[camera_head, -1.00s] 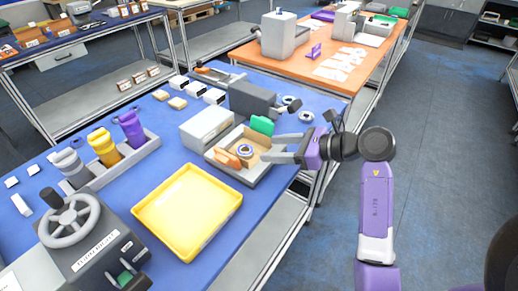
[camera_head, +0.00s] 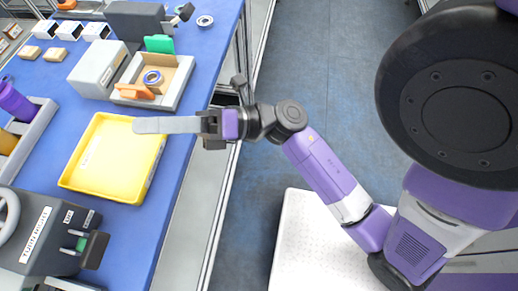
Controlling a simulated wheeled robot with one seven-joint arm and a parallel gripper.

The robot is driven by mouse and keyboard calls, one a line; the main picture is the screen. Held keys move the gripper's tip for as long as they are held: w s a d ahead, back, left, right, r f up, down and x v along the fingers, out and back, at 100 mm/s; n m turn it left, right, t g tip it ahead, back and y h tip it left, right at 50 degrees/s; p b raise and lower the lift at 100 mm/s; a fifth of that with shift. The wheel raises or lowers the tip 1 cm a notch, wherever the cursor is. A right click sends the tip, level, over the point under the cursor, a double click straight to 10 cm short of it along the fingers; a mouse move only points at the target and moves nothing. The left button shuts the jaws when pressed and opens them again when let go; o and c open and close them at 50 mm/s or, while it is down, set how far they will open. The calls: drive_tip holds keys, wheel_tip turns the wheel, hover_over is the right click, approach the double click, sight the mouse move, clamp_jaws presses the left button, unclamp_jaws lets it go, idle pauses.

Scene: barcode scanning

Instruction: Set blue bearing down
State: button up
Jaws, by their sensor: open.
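The blue bearing (camera_head: 153,77) is a small ring with a blue band. It sits on the brown bed of a grey fixture (camera_head: 176,100), between an orange block (camera_head: 134,92) and a green block (camera_head: 159,44). My gripper (camera_head: 138,125) is open and apart from the bearing, nearer the front. Its grey fingers reach over the right rim of the yellow tray (camera_head: 84,188); they overlap in this view and hold nothing visible. The yellow tray looks empty.
Another ring (camera_head: 205,21) lies at the back right of the blue table (camera_head: 190,135). A grey box (camera_head: 98,70) adjoins the fixture's left side.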

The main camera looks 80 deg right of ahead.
drive_tip(key=s+f+m+g+h, duration=0.1)
drive_tip(key=s+f+m+h, duration=0.2)
drive_tip(key=s+m, duration=0.3)
drive_tip(key=s+a+f+m+g+h, duration=0.1)
drive_tip(key=s+f+m, duration=0.4)
drive_tip(key=m, duration=0.9)
drive_tip(key=s+a+f+m+g+h, duration=0.1)
drive_tip(key=s+f+m+g+h, duration=0.2)
drive_tip(key=m, duration=0.7)
drive_tip(key=s+f+h, duration=0.2)
drive_tip(key=s+h, duration=0.1)
drive_tip(key=s, duration=0.1)
drive_tip(key=shift+m, duration=0.4)
